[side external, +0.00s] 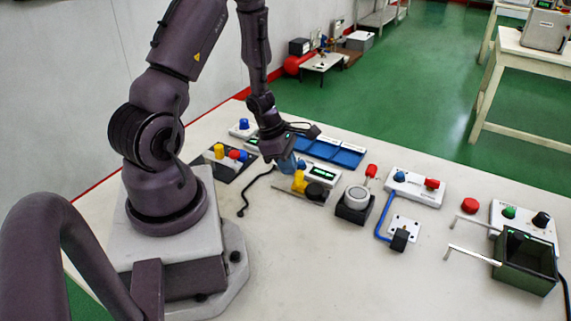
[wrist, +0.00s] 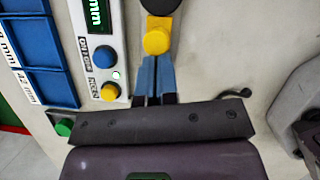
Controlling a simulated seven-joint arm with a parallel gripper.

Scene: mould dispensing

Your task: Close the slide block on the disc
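The yellow slide block (side external: 299,182) stands on a flat metal strip, just left of the round black disc (side external: 317,191). In the wrist view the yellow block (wrist: 157,40) lies straight ahead of my fingertips, with a dark part, likely the disc, cut off at the top edge beyond it. My gripper (side external: 297,165) points down just behind the block. Its two blue fingers (wrist: 155,70) lie side by side with only a thin dark line between them and nothing visible held. The fingertips are very close to the yellow block; I cannot tell whether they touch.
A display box (side external: 320,174) and blue trays (side external: 330,150) stand close behind the block. A black holder with a round grey-white top (side external: 357,196) is to the right. A black cable (side external: 250,193) lies to the left. The table front is mostly clear.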

